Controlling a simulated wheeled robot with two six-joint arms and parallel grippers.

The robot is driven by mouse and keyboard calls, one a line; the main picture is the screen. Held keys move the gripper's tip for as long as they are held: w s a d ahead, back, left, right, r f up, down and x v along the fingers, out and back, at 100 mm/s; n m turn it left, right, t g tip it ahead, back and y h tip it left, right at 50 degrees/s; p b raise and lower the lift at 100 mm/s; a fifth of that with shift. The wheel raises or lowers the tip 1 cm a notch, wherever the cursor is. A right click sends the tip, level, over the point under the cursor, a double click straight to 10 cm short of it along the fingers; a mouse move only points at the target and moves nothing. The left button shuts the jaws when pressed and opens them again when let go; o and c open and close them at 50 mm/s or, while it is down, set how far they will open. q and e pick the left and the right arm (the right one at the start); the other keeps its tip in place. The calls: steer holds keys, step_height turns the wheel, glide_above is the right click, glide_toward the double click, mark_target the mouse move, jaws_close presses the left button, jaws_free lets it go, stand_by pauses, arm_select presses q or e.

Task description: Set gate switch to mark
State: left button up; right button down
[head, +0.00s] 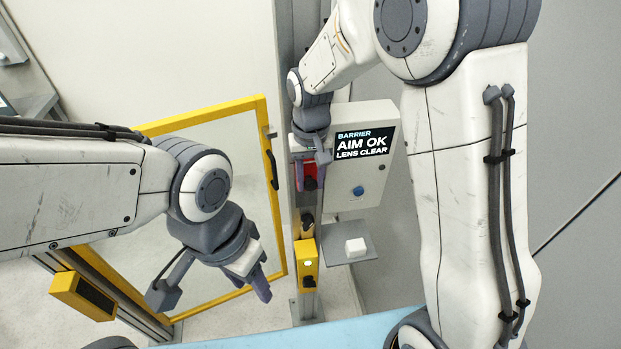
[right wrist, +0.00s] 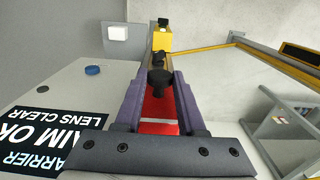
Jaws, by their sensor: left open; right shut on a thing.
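The gate switch has a red body (head: 310,168) on the grey post beside the control box. In the right wrist view its black knob (right wrist: 160,80) sits between my finger pads, above a red face (right wrist: 158,108) crossed by a pale line (right wrist: 158,122). I cannot tell whether that line is the mark. My left gripper (head: 213,291) is open and empty, low in front of the yellow-framed gate.
The control box (head: 370,180) reads "BARRIER AIM OK LENS CLEAR" and has a blue button (head: 358,191). A white block (head: 355,247) sits on a grey shelf (head: 345,259) below. A yellow unit (head: 308,270) is lower on the post. The yellow gate frame (head: 277,215) stands left.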

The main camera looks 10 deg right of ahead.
mark_target(311, 181)
steer(key=shift+f, duration=0.1)
stand_by(0.6)
step_height(311, 181, down, 3)
steer(key=shift+r+b, duration=0.1)
steer(key=shift+b, duration=1)
steer(key=shift+w, duration=0.1)
steer(key=c, duration=0.5)
jaws_free()
steer(key=shift+r, duration=0.1)
step_height(311, 181, up, 10)
steer(key=shift+d+r+b, duration=0.1)
steer(key=shift+r+b, duration=0.1)
steer(key=shift+b, duration=0.95)
